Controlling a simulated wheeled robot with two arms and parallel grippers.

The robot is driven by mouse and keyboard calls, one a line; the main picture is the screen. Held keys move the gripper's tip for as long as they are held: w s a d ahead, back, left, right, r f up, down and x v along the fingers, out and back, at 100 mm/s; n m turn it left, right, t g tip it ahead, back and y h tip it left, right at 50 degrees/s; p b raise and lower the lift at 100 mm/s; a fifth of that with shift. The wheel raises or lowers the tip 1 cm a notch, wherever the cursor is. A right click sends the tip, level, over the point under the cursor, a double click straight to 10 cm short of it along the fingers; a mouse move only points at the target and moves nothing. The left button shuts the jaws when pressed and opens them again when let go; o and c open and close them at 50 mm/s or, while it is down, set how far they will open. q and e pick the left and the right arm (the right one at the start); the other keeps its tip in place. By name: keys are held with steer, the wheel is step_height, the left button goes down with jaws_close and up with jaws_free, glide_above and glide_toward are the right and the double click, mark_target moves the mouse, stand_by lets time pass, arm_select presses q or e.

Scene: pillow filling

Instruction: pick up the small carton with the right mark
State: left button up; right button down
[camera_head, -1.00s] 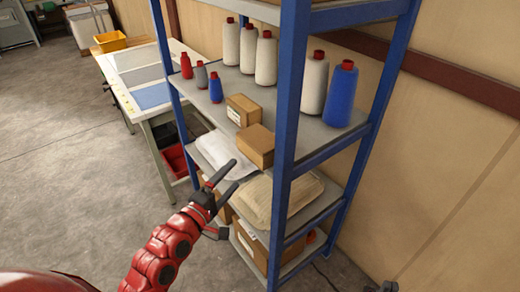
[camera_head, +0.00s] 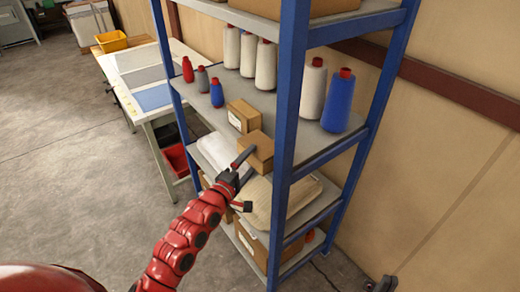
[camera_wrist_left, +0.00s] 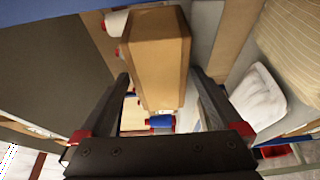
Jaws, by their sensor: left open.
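Two small brown cartons sit on the shelf level with the thread cones. The rear carton (camera_head: 243,116) shows a white label on its side. The front carton (camera_head: 257,150) stands near the shelf's front edge, and I see no mark on its visible faces. My left gripper (camera_head: 246,181) is open and empty at the front edge, close to the front carton. In the left wrist view a plain carton (camera_wrist_left: 158,48) lies ahead between the open fingers (camera_wrist_left: 159,76). Contact cannot be told. A dark part at the bottom right (camera_head: 383,285) appears to be my right gripper, mostly cut off.
A blue shelf post (camera_head: 289,110) stands just right of the cartons. White cones (camera_head: 265,65), a blue cone (camera_head: 338,101) and small spools (camera_head: 216,92) stand behind and beside. Folded bags (camera_head: 300,196) fill the shelf below. A worktable (camera_head: 140,75) is at left.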

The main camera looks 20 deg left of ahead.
arm_select(q)
steer(key=c, duration=1.3)
